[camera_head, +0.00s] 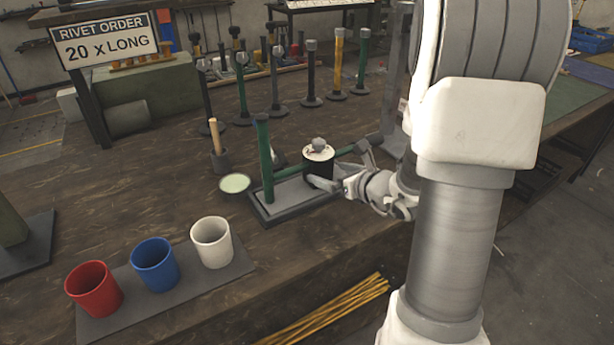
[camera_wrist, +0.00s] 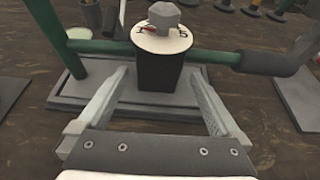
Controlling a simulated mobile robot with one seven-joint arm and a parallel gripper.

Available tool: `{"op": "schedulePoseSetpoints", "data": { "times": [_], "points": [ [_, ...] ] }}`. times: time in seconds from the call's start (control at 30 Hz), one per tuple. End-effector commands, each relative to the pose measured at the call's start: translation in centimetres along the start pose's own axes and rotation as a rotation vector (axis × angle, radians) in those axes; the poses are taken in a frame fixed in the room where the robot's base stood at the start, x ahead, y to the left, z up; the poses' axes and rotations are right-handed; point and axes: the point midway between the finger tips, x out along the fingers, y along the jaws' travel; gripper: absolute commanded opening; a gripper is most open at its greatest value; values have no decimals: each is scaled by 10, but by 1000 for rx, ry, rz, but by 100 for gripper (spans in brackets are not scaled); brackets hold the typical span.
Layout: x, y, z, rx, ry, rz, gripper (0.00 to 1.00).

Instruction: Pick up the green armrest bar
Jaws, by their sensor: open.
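The green armrest bar (camera_head: 345,151) runs level from a green upright post (camera_head: 264,155) on a grey base plate. In the wrist view the bar (camera_wrist: 215,56) crosses behind a black cylinder (camera_wrist: 158,78) with a white numbered dial and grey knob on top, which hides its middle. Its right end carries a dark grey sleeve. My gripper (camera_head: 338,165) is open and empty at the near side of the bar. In the wrist view my gripper (camera_wrist: 159,77) has one finger on each side of the black cylinder; contact cannot be told.
A small holder with a wooden handle (camera_head: 215,137) and a pale green dish (camera_head: 234,184) stand left of the base plate. Red (camera_head: 93,289), blue (camera_head: 155,265) and white (camera_head: 211,243) cups are at the front left. Several upright posts stand behind. A sign reads "20 x LONG".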

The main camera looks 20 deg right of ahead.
Motion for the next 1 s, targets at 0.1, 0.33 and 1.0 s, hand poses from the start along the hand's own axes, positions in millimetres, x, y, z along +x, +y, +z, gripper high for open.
{"op": "schedulePoseSetpoints", "data": {
  "times": [0.1,0.33,1.0],
  "points": [
    [23,1,-2,-1,0,3,100],
    [40,1,0,-1,0,1,100],
    [90,2,0,-1,-1,0,96]
  ]
}}
